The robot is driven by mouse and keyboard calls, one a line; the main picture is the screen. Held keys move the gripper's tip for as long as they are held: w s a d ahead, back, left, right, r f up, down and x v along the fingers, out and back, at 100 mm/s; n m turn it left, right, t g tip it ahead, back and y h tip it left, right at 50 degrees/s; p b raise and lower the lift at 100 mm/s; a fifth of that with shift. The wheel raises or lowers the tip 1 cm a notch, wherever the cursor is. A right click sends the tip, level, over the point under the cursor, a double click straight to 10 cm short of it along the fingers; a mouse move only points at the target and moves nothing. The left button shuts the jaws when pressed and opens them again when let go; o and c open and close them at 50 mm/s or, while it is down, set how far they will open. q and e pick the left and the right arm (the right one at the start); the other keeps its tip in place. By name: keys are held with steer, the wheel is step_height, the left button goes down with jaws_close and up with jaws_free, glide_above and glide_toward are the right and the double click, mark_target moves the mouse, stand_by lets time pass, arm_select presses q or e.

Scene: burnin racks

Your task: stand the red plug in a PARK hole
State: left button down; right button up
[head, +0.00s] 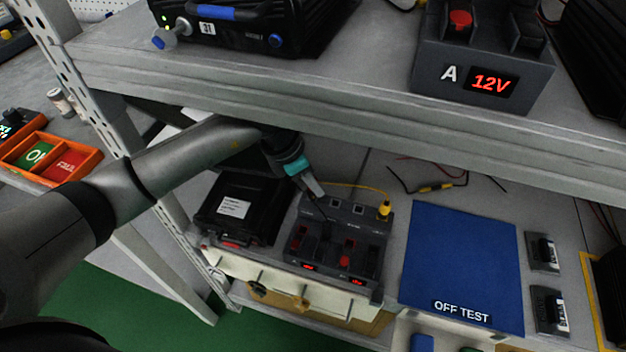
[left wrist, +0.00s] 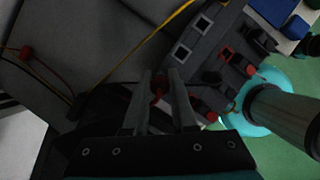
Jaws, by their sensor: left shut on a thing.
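My left gripper (head: 314,190) reaches under the upper shelf to the far side of a dark grey socket block (head: 375,255). In the left wrist view, its fingers (left wrist: 166,78) are shut on a small red plug (left wrist: 158,88), held above the block (left wrist: 228,30). The plug is mostly hidden between the fingers, and I cannot make it out in the head view. Two square, light-rimmed holes, one nearer (left wrist: 181,54) and one farther (left wrist: 201,24), show empty beside the fingers. Their PARK lettering is not readable. Other red parts (head: 346,262) sit in the block's front row. My right gripper is not in view.
The upper shelf edge (head: 300,105) runs close above my left arm. A black case (head: 240,208) stands left of the block. A yellow plug with cable (head: 384,208) is at its back right corner. A blue OFF TEST mat (head: 460,260) lies clear to the right.

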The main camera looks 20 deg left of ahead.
arm_select(q)
steer(key=shift+f+b, duration=0.6)
steer(key=shift+f, duration=0.15)
stand_by(0.6)
steer(key=c, duration=0.6)
jaws_free()
steer(key=shift+c, duration=0.2)
steer(key=shift+o, duration=0.2)
steer(key=o, duration=0.4)
steer(key=shift+c, duration=0.2)
steer(key=shift+r, duration=0.1)
steer(key=shift+r+p, duration=2.2)
steer(key=shift+r, duration=0.45)
